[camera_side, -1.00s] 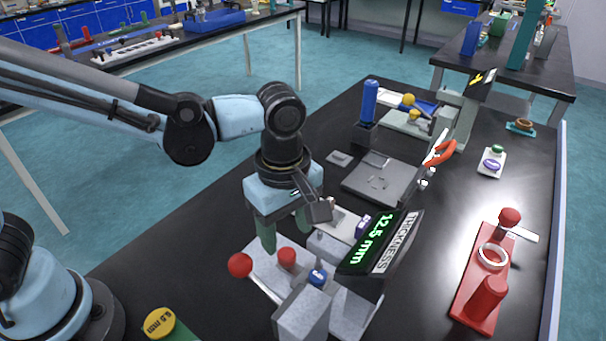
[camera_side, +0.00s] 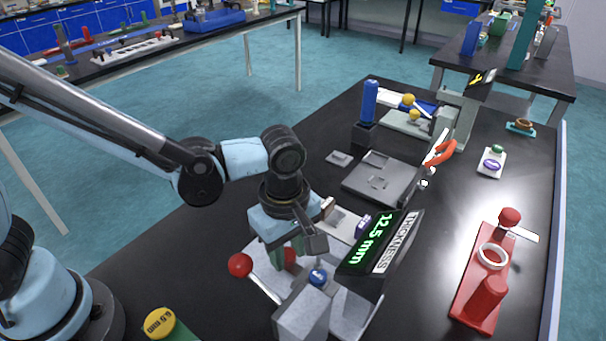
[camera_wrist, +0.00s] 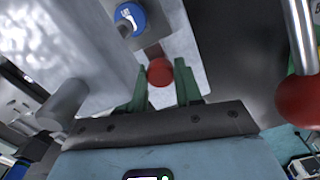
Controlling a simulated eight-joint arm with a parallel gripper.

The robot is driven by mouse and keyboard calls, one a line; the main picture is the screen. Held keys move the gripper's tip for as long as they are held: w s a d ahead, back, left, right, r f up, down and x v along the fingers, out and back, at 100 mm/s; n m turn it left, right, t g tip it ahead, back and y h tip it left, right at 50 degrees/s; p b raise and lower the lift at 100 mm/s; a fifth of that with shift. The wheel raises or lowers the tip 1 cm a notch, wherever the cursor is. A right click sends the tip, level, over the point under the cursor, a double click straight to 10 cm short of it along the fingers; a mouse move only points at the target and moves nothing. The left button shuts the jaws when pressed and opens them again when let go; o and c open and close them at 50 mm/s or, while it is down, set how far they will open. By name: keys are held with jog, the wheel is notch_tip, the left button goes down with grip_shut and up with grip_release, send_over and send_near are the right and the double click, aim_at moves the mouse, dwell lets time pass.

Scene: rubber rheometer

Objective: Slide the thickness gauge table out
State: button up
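The thickness gauge (camera_side: 302,312) stands at the front of the bench, with a display (camera_side: 372,243) reading 12.5 mm. Its small red knob (camera_wrist: 160,71), on a pale table (camera_wrist: 184,47), lies between my gripper's green fingertips (camera_wrist: 162,84) in the wrist view. The fingers are apart, with a gap showing on each side of the knob. In the side view my gripper (camera_side: 290,250) points down over the gauge, and its fingers partly hide the knob (camera_side: 290,257). A blue button (camera_side: 317,276) sits on the gauge body.
A lever with a larger red ball (camera_side: 240,265) rises just left of my gripper; it also shows close at right in the wrist view (camera_wrist: 300,100). A yellow disc (camera_side: 159,323) lies front left. A red fixture (camera_side: 483,290) stands at right.

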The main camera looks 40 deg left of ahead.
grip_shut()
jog(key=a, duration=1.1)
jog(key=shift+a, duration=0.3)
jog(key=o, duration=0.5)
grip_release()
jog(key=shift+d+r, duration=0.1)
jog(key=shift+r, duration=5.95)
jog(key=a+m+t, duration=0.2)
jog(key=m, duration=0.3)
jog(key=a+f+m+t, duration=0.1)
jog(key=a+m+t, duration=0.1)
jog(key=m, duration=0.3)
jog(key=s+a+m+t, duration=0.1)
jog(key=a+m+t, duration=0.2)
jog(key=m, duration=0.2)
jog(key=shift+a+f, duration=0.35)
